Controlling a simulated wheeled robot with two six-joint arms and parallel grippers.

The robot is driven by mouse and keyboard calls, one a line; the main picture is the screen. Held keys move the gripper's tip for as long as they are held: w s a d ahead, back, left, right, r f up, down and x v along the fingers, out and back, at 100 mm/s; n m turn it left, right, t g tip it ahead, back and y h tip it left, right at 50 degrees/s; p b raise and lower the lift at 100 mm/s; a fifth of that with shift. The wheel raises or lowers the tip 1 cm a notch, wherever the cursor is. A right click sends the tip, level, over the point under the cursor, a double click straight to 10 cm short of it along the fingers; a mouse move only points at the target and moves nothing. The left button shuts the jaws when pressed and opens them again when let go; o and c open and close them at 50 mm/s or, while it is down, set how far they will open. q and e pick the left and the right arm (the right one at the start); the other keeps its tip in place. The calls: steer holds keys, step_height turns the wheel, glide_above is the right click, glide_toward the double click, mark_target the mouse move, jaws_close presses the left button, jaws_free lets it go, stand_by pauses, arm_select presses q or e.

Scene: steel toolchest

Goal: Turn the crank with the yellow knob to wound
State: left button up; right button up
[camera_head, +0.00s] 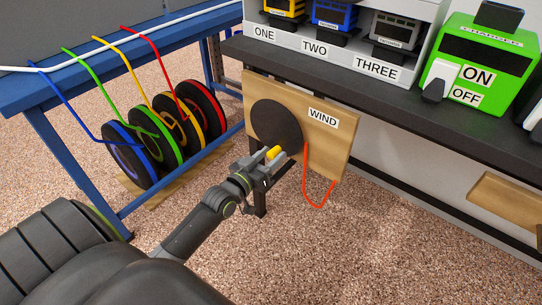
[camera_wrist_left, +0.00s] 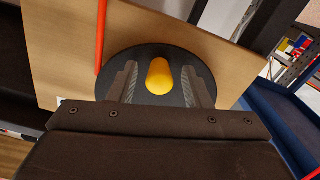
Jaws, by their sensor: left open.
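The crank is a dark round disc (camera_head: 277,122) on a wooden board (camera_head: 330,148) labelled WIND. Its yellow knob (camera_head: 273,153) sits at the lower edge of the disc. My left gripper (camera_head: 271,159) is at the knob. In the left wrist view the yellow knob (camera_wrist_left: 159,76) stands between the two open fingers of my left gripper (camera_wrist_left: 160,84), with a gap on each side. The disc (camera_wrist_left: 118,82) shows behind the fingers. A red cord (camera_head: 315,203) hangs in a loop below the board. My right gripper is not in view.
A dark bench top (camera_head: 400,105) runs above the board, with a green ON/OFF box (camera_head: 487,62) and a unit labelled ONE, TWO, THREE. A blue bench (camera_head: 42,125) with several coloured cable reels stands at left. Open speckled floor lies below the board.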

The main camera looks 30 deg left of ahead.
arm_select(q)
steer(key=shift+w, duration=0.25)
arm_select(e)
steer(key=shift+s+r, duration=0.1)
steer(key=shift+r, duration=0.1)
arm_select(q)
jaws_close()
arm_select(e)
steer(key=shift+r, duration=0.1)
